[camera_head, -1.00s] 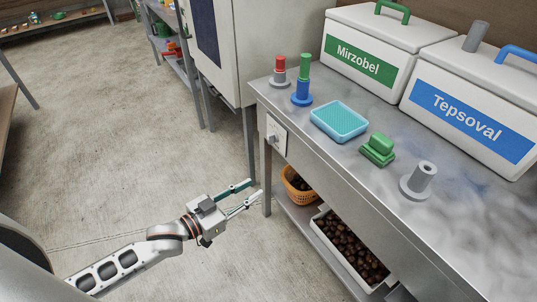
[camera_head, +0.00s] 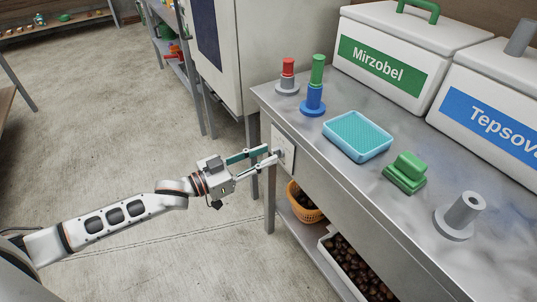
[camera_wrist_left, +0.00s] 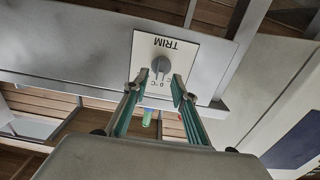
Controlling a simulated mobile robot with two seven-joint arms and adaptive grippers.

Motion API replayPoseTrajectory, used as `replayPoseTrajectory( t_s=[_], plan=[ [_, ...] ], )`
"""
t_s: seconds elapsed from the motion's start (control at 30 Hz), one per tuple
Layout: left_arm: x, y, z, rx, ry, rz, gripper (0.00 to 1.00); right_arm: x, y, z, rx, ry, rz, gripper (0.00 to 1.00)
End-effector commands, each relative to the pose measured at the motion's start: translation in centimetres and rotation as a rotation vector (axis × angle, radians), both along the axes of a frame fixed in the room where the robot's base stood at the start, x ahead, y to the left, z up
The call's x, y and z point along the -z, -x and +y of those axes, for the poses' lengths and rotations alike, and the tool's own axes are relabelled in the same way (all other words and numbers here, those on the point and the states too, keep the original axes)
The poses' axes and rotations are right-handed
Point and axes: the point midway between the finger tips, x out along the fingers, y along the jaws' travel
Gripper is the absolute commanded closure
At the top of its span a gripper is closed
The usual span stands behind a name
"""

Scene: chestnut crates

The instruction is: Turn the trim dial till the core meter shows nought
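The trim dial (camera_wrist_left: 161,65) is a grey round knob on a white plate (camera_wrist_left: 180,50) marked TRIM, which appears upside down in the left wrist view. Small marks beside the dial are partly hidden. I cannot make out a core meter. My right gripper is not in view.
The bench top (camera_head: 400,235) holds a blue tray (camera_head: 358,136), a green block (camera_head: 405,172), grey, red, green and blue pegs, and two white boxes. An orange basket (camera_head: 304,212) and a crate of chestnuts are below. A grey cabinet (camera_head: 240,50) stands beyond.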

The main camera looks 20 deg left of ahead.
Motion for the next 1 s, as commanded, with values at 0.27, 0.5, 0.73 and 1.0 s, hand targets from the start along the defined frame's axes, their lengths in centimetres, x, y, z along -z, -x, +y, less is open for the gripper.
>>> replayPoseTrajectory(
  t_s=[0.27, 0.5, 0.73, 1.0],
  plan=[
    [0.06, -1.27, -1.03, 0.000, -0.001, 0.001, 0.74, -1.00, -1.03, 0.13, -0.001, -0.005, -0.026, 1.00],
    [0.02, -1.30, -1.05, 0.000, -0.001, 0.001, 0.74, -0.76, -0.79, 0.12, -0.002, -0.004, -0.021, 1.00],
    [0.03, -1.28, -1.05, 0.000, -0.001, 0.001, 1.00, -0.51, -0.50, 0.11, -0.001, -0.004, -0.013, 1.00],
    [-0.08, -1.25, -1.08, 0.000, -0.020, -0.016, 1.00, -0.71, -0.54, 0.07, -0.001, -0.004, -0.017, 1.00]
  ],
)
